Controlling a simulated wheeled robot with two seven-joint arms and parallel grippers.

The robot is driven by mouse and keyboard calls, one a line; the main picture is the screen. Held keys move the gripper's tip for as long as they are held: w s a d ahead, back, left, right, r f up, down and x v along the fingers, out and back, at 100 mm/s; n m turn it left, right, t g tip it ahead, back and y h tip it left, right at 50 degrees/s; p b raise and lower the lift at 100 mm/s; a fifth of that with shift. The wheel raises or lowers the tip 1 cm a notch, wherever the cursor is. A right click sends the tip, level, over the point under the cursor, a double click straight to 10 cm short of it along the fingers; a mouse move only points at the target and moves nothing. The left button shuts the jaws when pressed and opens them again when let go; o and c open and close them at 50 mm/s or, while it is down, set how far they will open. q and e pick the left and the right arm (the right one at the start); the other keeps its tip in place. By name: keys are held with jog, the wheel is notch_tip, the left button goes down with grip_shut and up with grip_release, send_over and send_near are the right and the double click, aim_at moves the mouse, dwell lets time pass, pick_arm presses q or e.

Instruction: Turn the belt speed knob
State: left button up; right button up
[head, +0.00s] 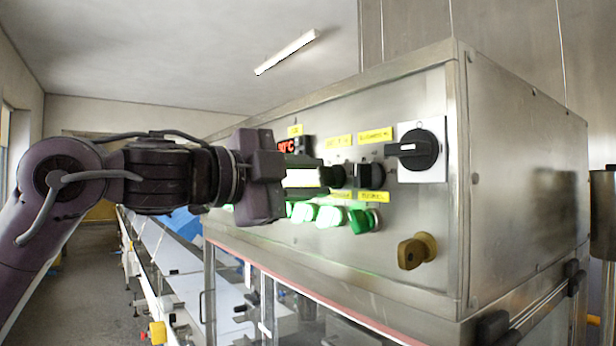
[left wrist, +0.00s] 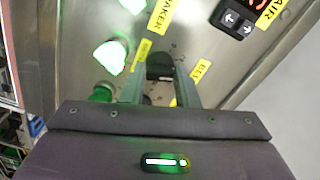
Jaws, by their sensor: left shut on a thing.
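The steel control panel (head: 434,95) fills the right half of the head view. My left gripper (head: 335,178) reaches in from the left with its fingers toward the panel face. Its fingers are shut on a small black knob, seen between the fingertips in the left wrist view (left wrist: 160,66). A yellow label (left wrist: 201,70) beside it is partly covered by a finger, so its text reads only in part. In the head view the gripper hides most of this knob. Another black knob (head: 371,176) sits just to the right. My right gripper is not in view.
A large black rotary switch (head: 414,150) on a white plate is at the panel's upper right. Green lit buttons (head: 329,216) run below the gripper. A brass key-like knob (head: 417,251) is lower right. A red digital display (head: 286,146) is behind the gripper. A conveyor (head: 165,262) runs at left.

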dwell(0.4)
pick_arm(q)
jog(key=o, duration=1)
jog(key=b+v, duration=0.3)
jog(key=v, duration=0.4)
jog(key=shift+s+a, duration=0.25)
jog(key=shift+a, duration=0.05)
